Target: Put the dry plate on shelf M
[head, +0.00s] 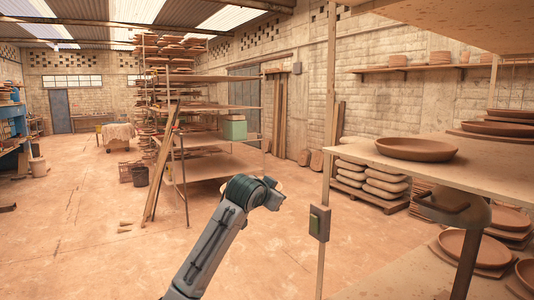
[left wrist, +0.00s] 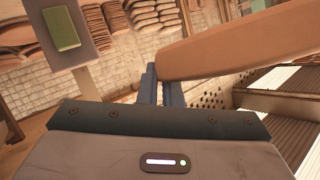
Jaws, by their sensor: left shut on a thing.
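In the left wrist view my left gripper (left wrist: 160,86) is shut on a terracotta-coloured plate (left wrist: 235,48), seen nearly edge-on and reaching to the upper right. In the head view my left arm ends near the middle of the picture; its gripper and the held plate cannot be made out there. A shelf rack stands at the right, with one round brown plate (head: 415,149) on its middle board (head: 385,172). More plates sit behind it and lower down. I see no readable shelf letter.
A rack post carries a green-faced box (head: 319,222), also at the upper left of the left wrist view (left wrist: 61,28). Stacked pale slabs (head: 369,187) stand behind the rack. Another loaded rack (head: 205,160) stands further back. The floor at left is mostly clear.

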